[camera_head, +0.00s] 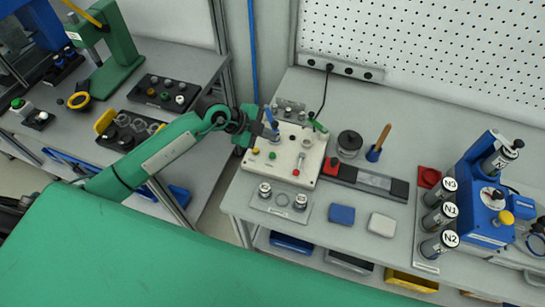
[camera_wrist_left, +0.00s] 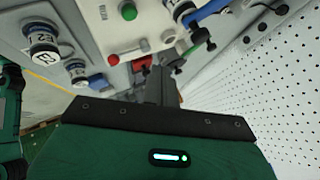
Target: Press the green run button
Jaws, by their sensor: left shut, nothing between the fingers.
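A white control panel (camera_head: 281,172) stands on the bench in the head view, with small buttons and levers on its top. The green button (camera_wrist_left: 129,11) shows at the top of the left wrist view, on the white panel face. In the head view a small dark green button (camera_head: 272,155) sits near the panel's middle. My left gripper (camera_head: 270,131) is over the panel's back left part, shut and empty. Its dark fingers (camera_wrist_left: 163,82) also show in the left wrist view, apart from the green button. The fingers hide part of the panel. My right gripper is out of view.
A red-knobbed lever (camera_head: 296,172) is on the panel near the button. A blue-handled part and a green-handled clamp (camera_head: 320,127) rise at the panel's back. A plate with two labelled cylinders (camera_head: 281,201) lies in front. A black round part (camera_head: 349,143) stands right.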

